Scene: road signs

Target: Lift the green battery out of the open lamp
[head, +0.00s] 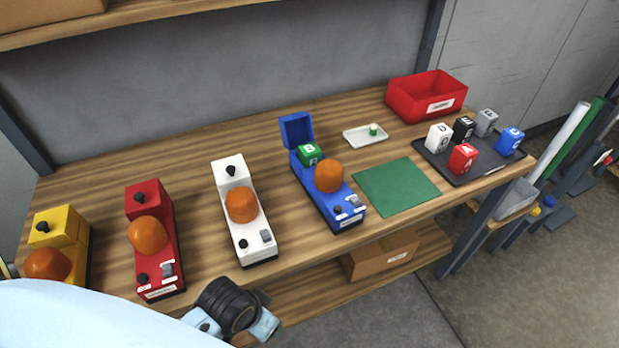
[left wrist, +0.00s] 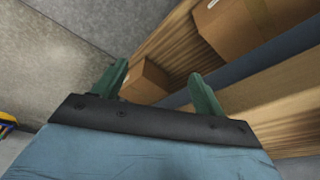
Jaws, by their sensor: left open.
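The blue lamp (head: 322,200) stands on the bench right of centre in the head view, with an orange dome and its lid (head: 296,131) raised at the back. The green battery (head: 309,153), a block marked B, sits in the open compartment behind the dome; its top shows above the walls and its lower part is hidden. In the left wrist view my left gripper (left wrist: 158,72) is open and empty, its two green fingers apart, facing boxes under a wooden shelf or bench. It is away from the lamp. My right gripper is not in view.
White (head: 243,215), red (head: 150,240) and yellow (head: 60,245) lamps stand left of the blue one, lids shut. To its right are a green mat (head: 397,187), a small white tray (head: 357,137), a red bin (head: 420,102) and a dark tray (head: 480,172) holding several batteries.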

